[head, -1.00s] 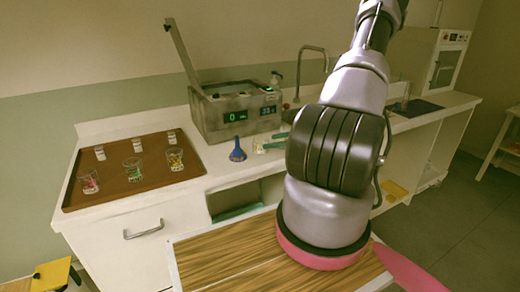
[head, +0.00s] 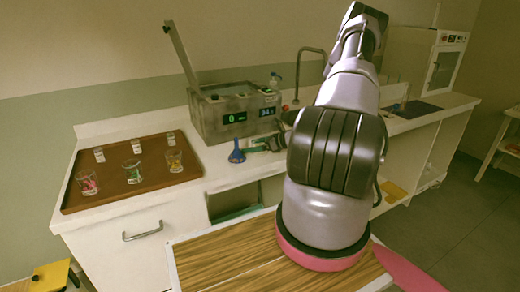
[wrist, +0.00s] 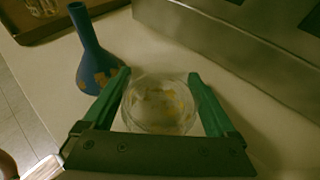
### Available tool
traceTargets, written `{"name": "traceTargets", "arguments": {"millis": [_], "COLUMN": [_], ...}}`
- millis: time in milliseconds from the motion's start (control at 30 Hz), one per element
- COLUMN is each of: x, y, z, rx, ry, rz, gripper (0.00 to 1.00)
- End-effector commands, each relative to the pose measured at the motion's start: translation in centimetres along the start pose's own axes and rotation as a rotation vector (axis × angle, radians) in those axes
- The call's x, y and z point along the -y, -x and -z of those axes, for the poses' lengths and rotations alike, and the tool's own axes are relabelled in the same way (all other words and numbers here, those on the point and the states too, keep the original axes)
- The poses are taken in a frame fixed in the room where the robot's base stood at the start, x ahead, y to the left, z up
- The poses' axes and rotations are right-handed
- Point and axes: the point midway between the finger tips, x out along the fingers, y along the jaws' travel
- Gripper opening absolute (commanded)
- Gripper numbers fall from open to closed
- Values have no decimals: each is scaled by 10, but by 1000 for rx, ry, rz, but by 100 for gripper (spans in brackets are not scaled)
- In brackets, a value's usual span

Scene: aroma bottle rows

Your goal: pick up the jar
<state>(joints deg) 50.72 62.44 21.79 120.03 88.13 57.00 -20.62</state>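The jar (wrist: 160,104) is a small clear round glass with yellow bits, seen from above in the wrist view. It stands on the pale counter between the two green fingers of my gripper (wrist: 159,74). The fingers are spread, one on each side of the jar, with the palm at the near side. Thin gaps seem to show, but I cannot tell whether either finger touches the glass. In the head view my gripper (head: 264,144) is low over the counter and hides the jar.
A blue flask (wrist: 88,60) stands just left of the left finger and also shows in the head view (head: 237,152). The grey bath device (head: 236,115) rises behind. A brown tray (head: 110,193) with several glasses lies at the left.

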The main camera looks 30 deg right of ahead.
Motion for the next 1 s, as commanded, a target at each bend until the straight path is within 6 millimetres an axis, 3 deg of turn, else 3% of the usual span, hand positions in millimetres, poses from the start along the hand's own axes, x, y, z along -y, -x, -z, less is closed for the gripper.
{"name": "traceTargets", "arguments": {"millis": [33,167,567,1000], "x": [0,0,0,0], "y": [0,0,3,31], "z": [0,0,-8,-76], "rx": [0,0,0,0], "ry": [0,0,2,5], "rz": [0,0,0,0], "gripper": [76,27,25,25]}}
